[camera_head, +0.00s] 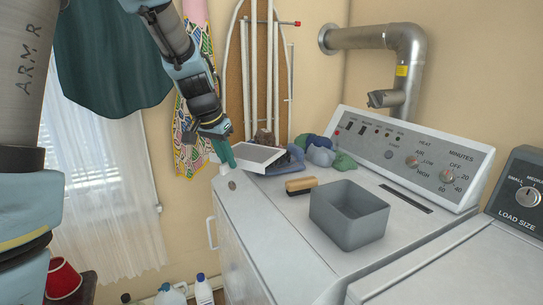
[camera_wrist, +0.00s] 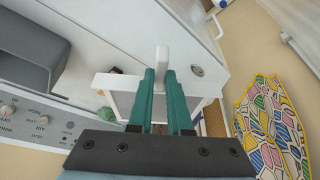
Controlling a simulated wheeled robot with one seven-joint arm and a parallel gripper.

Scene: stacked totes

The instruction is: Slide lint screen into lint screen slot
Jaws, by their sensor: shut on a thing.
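The lint screen (camera_head: 258,157) is a white frame with grey mesh, above the back left of the dryer top. My gripper (camera_head: 224,153) is shut on its handle at the left end. In the wrist view the teal fingers (camera_wrist: 161,75) close around the white handle (camera_wrist: 162,57), and the white frame (camera_wrist: 116,81) shows behind them, partly hidden. The lint screen slot (camera_head: 405,198) is a dark narrow opening in the dryer top, right of the bin and in front of the control panel. The screen is well to the left of the slot; I cannot tell whether it touches anything below.
A grey open bin (camera_head: 348,228) and a wooden-backed brush (camera_head: 300,186) stand on the dryer top between screen and slot. Crumpled clothes (camera_head: 320,152) lie behind the screen. The control panel (camera_head: 410,160) rises behind the slot. The front left of the dryer top is mostly clear.

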